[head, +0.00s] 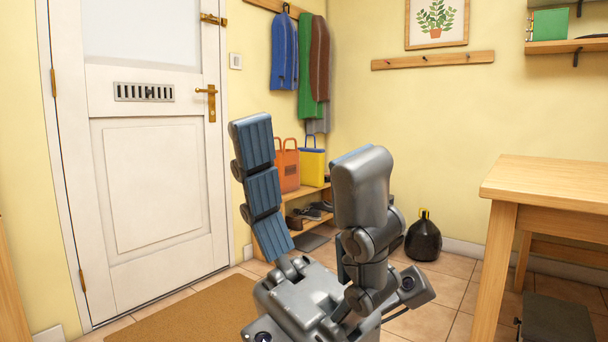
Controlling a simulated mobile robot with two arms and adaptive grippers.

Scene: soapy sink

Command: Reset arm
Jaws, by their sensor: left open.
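My left gripper (308,165) stands large in the lower middle of the head view, its fingers pointing up. Its two fingers are spread wide apart, with blue ribbed pads on the left finger. Nothing is between them. It is held in the air in front of the shoe bench and touches nothing that I can see. My right gripper is not in view.
A white door (150,190) is at the left, with a brown mat (185,322) before it. A shoe bench (293,203) with bags stands behind the gripper. A black bag (423,241) sits on the tiled floor. A wooden table (550,183) is at the right.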

